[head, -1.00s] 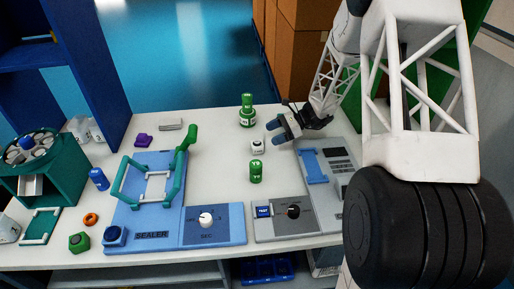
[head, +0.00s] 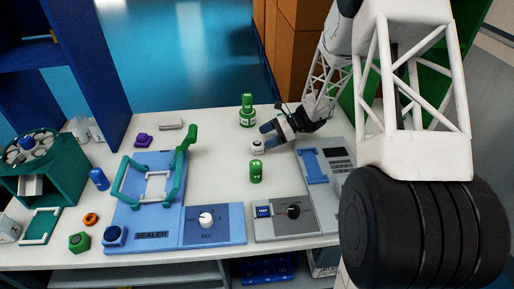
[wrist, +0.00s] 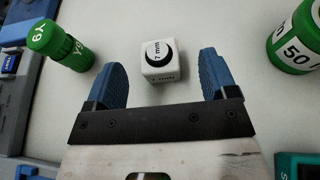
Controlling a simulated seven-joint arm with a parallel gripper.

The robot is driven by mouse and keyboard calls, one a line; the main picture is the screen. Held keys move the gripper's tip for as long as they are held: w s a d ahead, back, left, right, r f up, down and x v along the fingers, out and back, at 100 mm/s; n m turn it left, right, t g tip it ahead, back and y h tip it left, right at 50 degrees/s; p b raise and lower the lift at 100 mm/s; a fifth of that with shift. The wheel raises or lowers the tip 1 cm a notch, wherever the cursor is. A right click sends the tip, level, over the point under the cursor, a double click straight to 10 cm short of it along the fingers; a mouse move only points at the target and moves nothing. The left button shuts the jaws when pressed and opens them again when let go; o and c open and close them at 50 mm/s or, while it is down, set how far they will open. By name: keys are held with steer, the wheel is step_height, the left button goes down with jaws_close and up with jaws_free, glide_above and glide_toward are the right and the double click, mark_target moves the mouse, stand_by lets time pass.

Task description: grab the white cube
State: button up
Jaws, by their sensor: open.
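The white cube (wrist: 160,62) stands on the table, with a black ring on top and "7 mm" lettering. In the wrist view it sits between and slightly beyond the two blue fingertips of my gripper (wrist: 162,75), apart from both. In the head view the white cube (head: 257,147) is just in front of my gripper (head: 268,136), partly close behind a finger. My gripper is open and empty, low over the table.
A larger green-and-white weight (head: 247,112) stands behind. The blue sealer (head: 150,205) is left; a grey panel (head: 322,168) is right. White table between is clear.

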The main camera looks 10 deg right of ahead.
mark_target(256, 142)
steer(key=shift+x, duration=2.45)
steer(key=shift+s, duration=0.1)
steer(key=c, duration=1)
steer(key=shift+r, duration=0.1)
steer(key=shift+c, duration=0.2)
steer(key=shift+r, duration=4.85)
